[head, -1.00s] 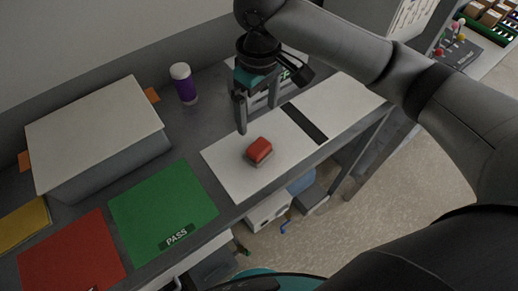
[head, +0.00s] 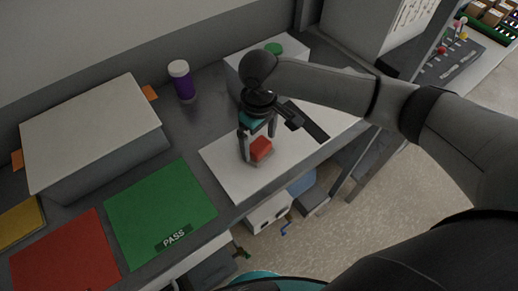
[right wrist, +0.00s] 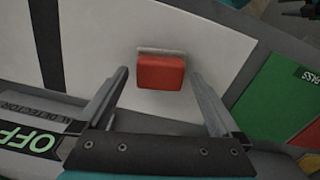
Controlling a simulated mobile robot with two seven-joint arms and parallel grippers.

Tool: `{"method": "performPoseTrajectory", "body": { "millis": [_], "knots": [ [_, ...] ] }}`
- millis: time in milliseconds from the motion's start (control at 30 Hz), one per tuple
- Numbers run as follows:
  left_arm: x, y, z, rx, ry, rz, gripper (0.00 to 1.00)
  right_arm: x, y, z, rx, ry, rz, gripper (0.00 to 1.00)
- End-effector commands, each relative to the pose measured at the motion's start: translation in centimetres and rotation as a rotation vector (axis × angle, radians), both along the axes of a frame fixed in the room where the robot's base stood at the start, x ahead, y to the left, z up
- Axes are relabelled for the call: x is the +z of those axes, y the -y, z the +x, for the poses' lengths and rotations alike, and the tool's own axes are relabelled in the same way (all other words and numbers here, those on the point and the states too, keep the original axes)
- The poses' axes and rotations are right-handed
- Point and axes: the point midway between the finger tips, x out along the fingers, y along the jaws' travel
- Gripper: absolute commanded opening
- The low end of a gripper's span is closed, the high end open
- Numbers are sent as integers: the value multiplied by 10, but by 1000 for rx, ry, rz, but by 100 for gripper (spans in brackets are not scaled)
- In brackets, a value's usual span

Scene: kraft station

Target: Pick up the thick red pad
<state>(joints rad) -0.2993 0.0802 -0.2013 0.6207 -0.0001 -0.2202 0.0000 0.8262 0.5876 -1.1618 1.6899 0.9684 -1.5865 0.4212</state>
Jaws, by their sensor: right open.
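The thick red pad (head: 261,149) lies on a white sheet (head: 222,178) on the grey bench, with a pale grey layer along one side of it. In the right wrist view the red pad (right wrist: 161,72) is ahead of the fingertips, roughly centred between them. My right gripper (head: 258,146) is open over the pad, with one finger to its left and the other to its right. In the right wrist view the open gripper (right wrist: 158,75) shows a clear gap on each side of the pad. Whether the fingertips reach down beside it is hard to tell. My left gripper is not in view.
A green PASS mat (head: 160,205) and a red mat (head: 65,258) lie left of the white sheet. A large grey box (head: 95,130) and a purple bottle with a white cap (head: 181,80) stand behind. The bench's front edge is close to the sheet.

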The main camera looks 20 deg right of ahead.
Motion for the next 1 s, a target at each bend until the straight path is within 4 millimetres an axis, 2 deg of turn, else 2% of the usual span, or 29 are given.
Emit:
{"method": "performPoseTrajectory", "body": {
  "millis": [33,133,400,1000],
  "knots": [
    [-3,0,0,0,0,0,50,-9,0,0,0,-2,-1,100],
    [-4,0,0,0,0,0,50,-19,0,0,0,-1,-1,100],
    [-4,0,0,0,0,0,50,-22,0,0,1,1,1,100],
    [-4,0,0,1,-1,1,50,-21,0,0,1,1,1,34]
  ]
}}
